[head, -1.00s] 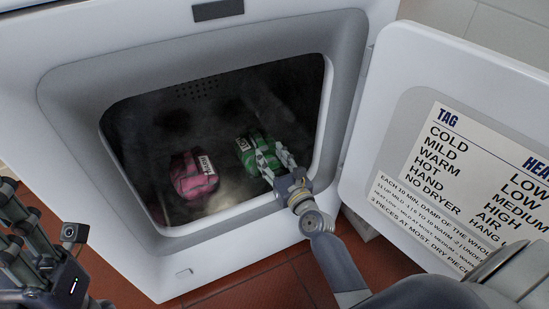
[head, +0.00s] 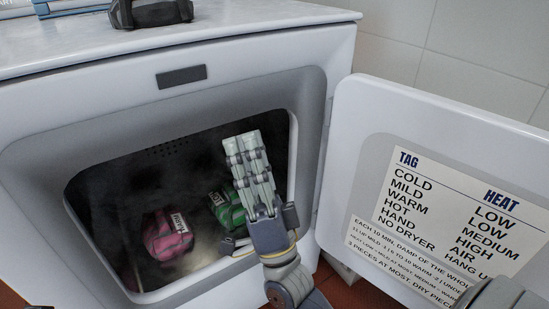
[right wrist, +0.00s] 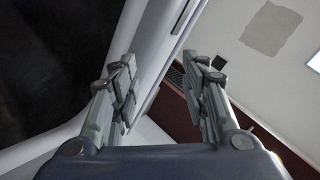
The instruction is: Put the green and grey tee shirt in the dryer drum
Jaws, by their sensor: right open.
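The green and grey tee shirt appears as a folded green bundle (head: 228,208) with a white label, lying inside the dryer drum (head: 110,195) on its right side. My right gripper (head: 243,142) is open and empty, pointing up in front of the drum opening; its fingers and palm hide part of the green bundle's right side. In the right wrist view nothing lies between the open fingers (right wrist: 160,64). My left gripper is out of view.
A pink bundle (head: 168,236) with a label lies in the drum left of the green one. The open dryer door (head: 345,150) with a care chart (head: 450,215) stands on the right. A dark object (head: 150,12) and blue-and-white items (head: 75,5) sit on the dryer top.

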